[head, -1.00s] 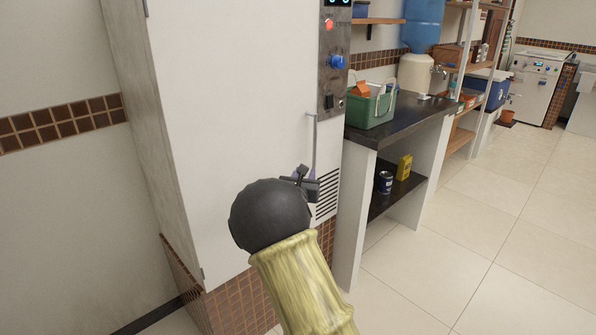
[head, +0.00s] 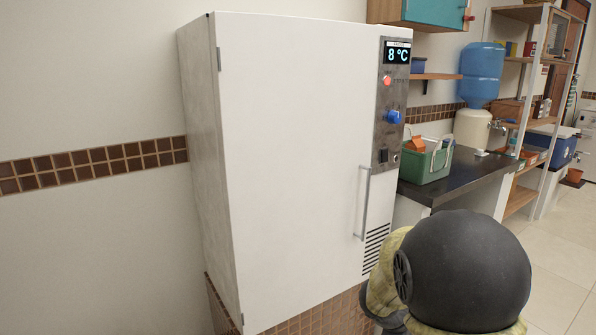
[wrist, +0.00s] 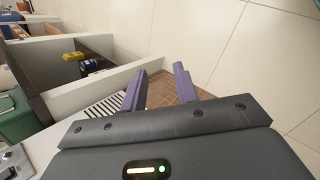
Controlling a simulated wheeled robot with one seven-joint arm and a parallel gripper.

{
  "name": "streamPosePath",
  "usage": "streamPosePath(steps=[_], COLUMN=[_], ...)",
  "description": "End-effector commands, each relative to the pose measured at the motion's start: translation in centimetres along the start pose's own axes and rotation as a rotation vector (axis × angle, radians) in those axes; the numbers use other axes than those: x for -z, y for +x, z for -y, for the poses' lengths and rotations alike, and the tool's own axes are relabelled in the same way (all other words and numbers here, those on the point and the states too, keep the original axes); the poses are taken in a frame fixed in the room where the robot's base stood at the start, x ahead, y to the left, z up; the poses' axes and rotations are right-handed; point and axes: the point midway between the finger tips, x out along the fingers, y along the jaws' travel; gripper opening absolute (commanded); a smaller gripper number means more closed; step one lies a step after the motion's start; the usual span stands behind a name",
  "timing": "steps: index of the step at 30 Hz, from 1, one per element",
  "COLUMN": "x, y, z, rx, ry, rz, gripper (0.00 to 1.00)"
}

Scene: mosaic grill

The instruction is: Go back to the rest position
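My gripper (wrist: 160,90) shows in the wrist view with its two purple fingers apart and nothing between them. Beyond the fingers are brown tiles and pale floor. In the head view a black rounded part and yellow sleeve of my own arm fill the lower right, and the gripper itself is hidden. The white fridge cabinet (head: 290,150) stands to the left of my arm with its door closed. Its vertical handle (head: 364,203) is free, with a visible gap between it and my arm. The display (head: 397,53) reads 8 °C.
A dark counter (head: 455,180) right of the fridge holds a green crate (head: 424,167). A blue water jug (head: 482,70) and shelves (head: 520,125) stand behind. In the wrist view a yellow box (wrist: 73,56) and a dark can (wrist: 90,66) sit on a low shelf. Open floor (head: 555,240) lies to the right.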

Motion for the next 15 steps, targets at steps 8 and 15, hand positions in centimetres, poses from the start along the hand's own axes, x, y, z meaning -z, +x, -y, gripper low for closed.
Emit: streamPosePath(steps=[8, 15], x=[-0.9, -0.9], y=[-3.0, -5.7], z=[7.5, 11.8], rx=[0.261, 0.423], ry=[0.430, 0.748], rz=[-0.106, -0.158], gripper=[0.30, 0.30])
